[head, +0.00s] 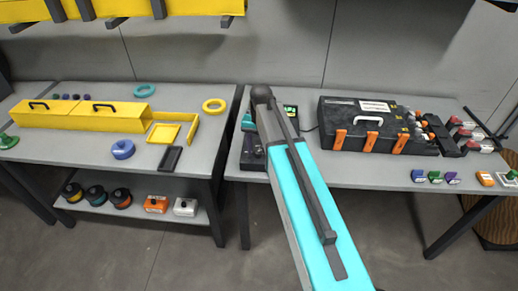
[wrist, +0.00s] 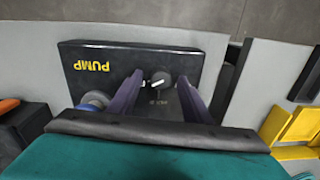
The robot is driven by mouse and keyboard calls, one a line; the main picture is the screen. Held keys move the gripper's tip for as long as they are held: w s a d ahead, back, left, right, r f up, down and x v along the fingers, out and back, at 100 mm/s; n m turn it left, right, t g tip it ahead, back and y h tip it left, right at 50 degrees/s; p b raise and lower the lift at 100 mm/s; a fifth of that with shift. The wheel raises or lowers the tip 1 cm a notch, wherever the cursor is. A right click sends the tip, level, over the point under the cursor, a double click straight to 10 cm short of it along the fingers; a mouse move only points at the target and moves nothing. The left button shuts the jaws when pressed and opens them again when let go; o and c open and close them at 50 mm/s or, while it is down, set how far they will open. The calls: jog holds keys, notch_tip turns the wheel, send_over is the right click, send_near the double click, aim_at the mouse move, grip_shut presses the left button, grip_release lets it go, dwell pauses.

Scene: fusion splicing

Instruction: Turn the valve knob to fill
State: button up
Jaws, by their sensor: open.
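The dark pump box (wrist: 110,60), marked PUMP in yellow lettering that appears upside down, fills the middle of the wrist view. Its small dark valve knob (wrist: 157,84) has a pale pointer line, tilted up to the right in the picture. Small lettering below the knob is too small to read. My gripper (wrist: 160,77) is open, with one purple finger on each side of the knob and a gap to each. In the head view, the pump box (head: 251,158) shows in part on the right table, left of my arm, and my fingers are hidden.
A blue and silver round part (wrist: 95,100) shows beside the left finger. The right table also holds a black case (head: 350,110) with orange latches. A yellow long box (head: 80,113) and yellow trays stand on the left table (head: 60,150).

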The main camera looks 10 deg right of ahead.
aim_at(260, 151)
notch_tip(260, 151, up, 14)
jog(key=b, duration=0.2)
jog(key=shift+d+b, duration=0.2)
jog(key=shift+b, duration=0.2)
dwell(0.6)
jog(key=shift+s+f, duration=0.15)
